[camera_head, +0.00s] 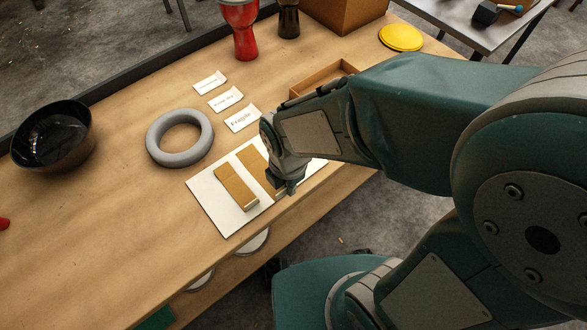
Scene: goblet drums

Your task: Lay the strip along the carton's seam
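A white board (213,206) lies near the table's front edge. A tan block-like strip (236,187) lies on it. A second flat tan piece (251,161) lies beside it to the right, partly hidden by my gripper. My gripper (287,188) points down over the right part of the board, at the second piece. Its fingers are small and dark here, and I cannot tell whether they are open or touching the piece. A brown carton (340,14) stands at the back and is cut by the top edge. I cannot make out its seam.
A grey ring (180,138), a dark bowl (52,137) and several white label cards (225,99) lie to the left and behind. A shallow brown tray (310,80) is partly behind my arm. Red (241,28) and dark (289,20) goblet drums and a yellow disc (401,37) stand farther back.

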